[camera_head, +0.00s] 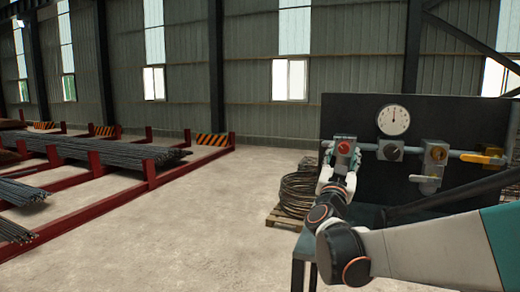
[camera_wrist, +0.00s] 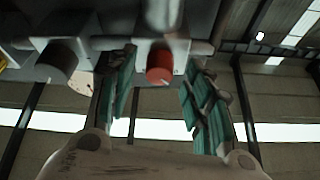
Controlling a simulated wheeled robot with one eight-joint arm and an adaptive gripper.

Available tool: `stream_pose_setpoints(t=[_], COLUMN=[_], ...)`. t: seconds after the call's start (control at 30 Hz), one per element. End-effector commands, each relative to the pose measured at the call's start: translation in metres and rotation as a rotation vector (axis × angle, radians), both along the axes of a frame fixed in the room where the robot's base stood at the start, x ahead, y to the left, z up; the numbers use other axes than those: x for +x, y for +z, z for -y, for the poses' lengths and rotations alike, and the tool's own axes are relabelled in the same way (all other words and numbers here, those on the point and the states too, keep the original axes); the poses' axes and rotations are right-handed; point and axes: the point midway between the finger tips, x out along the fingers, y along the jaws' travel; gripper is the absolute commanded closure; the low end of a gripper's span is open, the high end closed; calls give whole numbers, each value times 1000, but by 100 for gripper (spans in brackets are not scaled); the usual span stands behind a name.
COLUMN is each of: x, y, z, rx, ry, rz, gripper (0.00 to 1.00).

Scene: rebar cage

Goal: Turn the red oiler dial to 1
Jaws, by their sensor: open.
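The red oiler dial (camera_head: 344,148) is at the left end of a row of controls on a dark panel (camera_head: 455,112). In the wrist view the red dial (camera_wrist: 160,66) sits between the two fingers, with a small pale mark on its rim. My gripper (camera_head: 341,165) is at the dial in the head view. In the wrist view my gripper (camera_wrist: 158,95) is open, with green finger pads on both sides of the dial and gaps visible. The dial's numbers cannot be read in either view.
A round gauge (camera_head: 393,119) is above. A wire coil (camera_head: 299,192) on a pallet and red racks of rebar (camera_head: 110,150) stand left.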

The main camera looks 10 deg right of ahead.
Motion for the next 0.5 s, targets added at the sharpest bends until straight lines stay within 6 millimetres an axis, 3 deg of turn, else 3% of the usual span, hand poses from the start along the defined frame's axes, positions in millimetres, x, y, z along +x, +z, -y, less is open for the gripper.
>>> stream_pose_setpoints(t=[0.4, 0.5], x=[9, 9], y=[4, 4], z=[7, 7], rx=[1, 1], ry=[0, 0], rz=[-1, -1], gripper=[53, 74])
